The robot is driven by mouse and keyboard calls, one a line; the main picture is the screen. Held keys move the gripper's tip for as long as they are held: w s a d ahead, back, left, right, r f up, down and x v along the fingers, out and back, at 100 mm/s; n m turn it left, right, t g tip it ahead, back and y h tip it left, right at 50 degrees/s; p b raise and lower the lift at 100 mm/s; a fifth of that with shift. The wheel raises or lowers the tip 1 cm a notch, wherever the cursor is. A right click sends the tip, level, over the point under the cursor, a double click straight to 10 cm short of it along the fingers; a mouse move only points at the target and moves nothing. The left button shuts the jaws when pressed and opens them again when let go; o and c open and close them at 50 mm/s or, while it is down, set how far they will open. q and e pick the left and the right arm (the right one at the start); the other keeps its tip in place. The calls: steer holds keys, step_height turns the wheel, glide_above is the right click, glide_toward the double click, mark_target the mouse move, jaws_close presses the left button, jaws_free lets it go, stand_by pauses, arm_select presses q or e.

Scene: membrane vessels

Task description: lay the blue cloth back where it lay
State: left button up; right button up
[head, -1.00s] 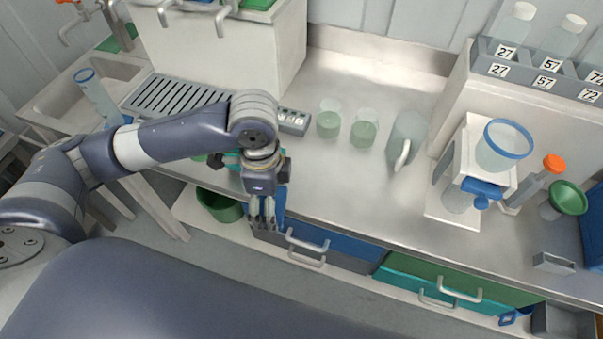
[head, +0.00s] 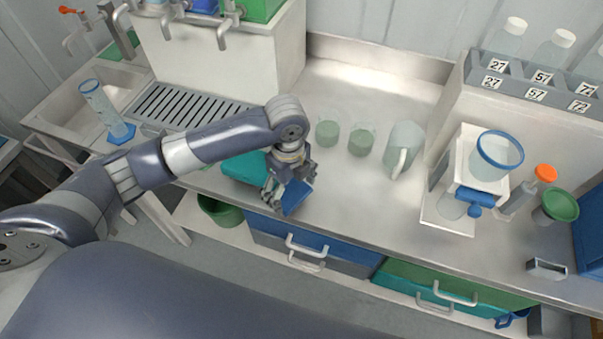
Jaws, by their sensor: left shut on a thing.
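The blue cloth (head: 297,197) is at my left gripper (head: 277,192), at the front edge of the steel bench, left of centre in the head view. My left gripper is shut on it and points down. The fingers and wrist hide part of the cloth, and I cannot tell whether it touches the bench top. A flat teal piece (head: 243,167) lies on the bench just left of the gripper, partly behind my left arm. My right gripper is out of view.
Two green-filled beakers (head: 327,134) (head: 362,140) and a pale jug (head: 404,148) stand behind and right of the gripper. A white stand with a blue-rimmed vessel (head: 499,156) is farther right. Drawers (head: 310,242) and a green bin (head: 219,210) lie below. Bench front between cloth and stand is clear.

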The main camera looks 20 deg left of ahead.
arm_select(q)
steer(key=w, duration=0.3)
steer(key=w+p, duration=0.1)
steer(key=w, duration=0.1)
steer(key=shift+w+d+f, duration=0.2)
steer(key=shift+w+d, duration=0.1)
steer(key=shift+w, duration=0.05)
steer(key=shift+w+f, duration=0.15)
steer(key=shift+w, duration=0.3)
step_height(320, 180, down, 3)
steer(key=shift+s+r+p, duration=0.1)
steer(key=shift+p, duration=0.7)
steer(key=shift+f, duration=0.3)
steer(key=shift+f, duration=0.15)
steer(key=o, duration=1)
steer(key=shift+c, duration=0.2)
